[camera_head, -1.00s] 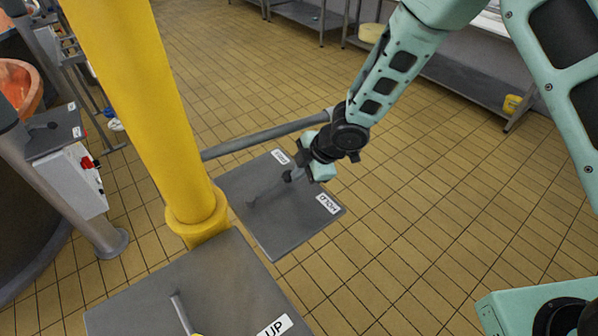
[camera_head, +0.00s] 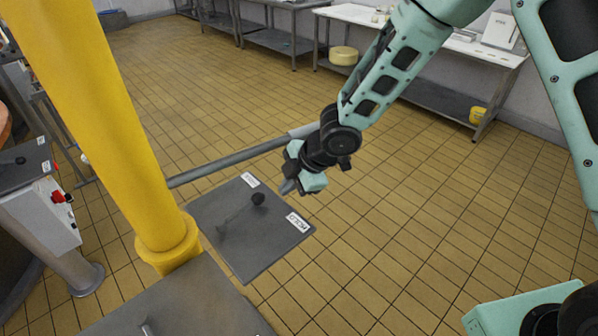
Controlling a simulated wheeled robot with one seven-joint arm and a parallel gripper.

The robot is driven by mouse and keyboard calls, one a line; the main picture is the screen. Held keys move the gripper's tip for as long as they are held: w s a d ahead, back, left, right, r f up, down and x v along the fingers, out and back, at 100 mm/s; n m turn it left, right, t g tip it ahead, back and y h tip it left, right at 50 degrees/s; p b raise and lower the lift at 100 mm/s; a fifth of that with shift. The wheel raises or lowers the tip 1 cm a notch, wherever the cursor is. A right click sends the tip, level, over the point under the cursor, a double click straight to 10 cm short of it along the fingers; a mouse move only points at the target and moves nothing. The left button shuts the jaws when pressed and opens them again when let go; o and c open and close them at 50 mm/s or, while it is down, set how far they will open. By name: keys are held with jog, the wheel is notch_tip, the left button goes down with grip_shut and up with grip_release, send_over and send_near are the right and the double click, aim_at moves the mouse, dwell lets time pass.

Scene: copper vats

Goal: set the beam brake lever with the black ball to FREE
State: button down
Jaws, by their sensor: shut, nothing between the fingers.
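The brake lever is a thin grey rod (camera_head: 238,215) with a black ball (camera_head: 258,198) at its end, on a dark grey plate (camera_head: 240,255). The ball shows between the two white labels: HOLD (camera_head: 298,222) at the right corner, and a far one (camera_head: 250,180) too small to read surely. My gripper (camera_head: 287,187) is shut and empty. Its fingertips appear just right of and above the ball, with a small gap in the picture. Their height over the plate is hard to judge.
A yellow column (camera_head: 110,130) stands left of the plate. A grey rail (camera_head: 230,160) runs behind it. Another grey plate (camera_head: 190,300) lies in front. A white box with a red knob (camera_head: 45,212) is at left. Open tiled floor lies to the right.

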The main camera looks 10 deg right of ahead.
jog(key=w+p+v, duration=0.1)
jog(key=v, duration=0.4)
jog(key=s+a+f+m+g+y+b, duration=0.1)
jog(key=s+a+f+m+y, duration=0.4)
jog(key=m, duration=0.4)
jog(key=n+t+h+b, duration=0.2)
jog(key=n+t+b, duration=0.75)
jog(key=n, duration=2.15)
send_near(261, 201)
jog(key=p+x, duration=0.4)
jog(key=x, duration=0.2)
jog(key=shift+r+p, duration=0.2)
jog(key=shift+p, duration=0.1)
jog(key=shift+w+a+f, duration=0.25)
jog(key=shift+w+f, duration=0.1)
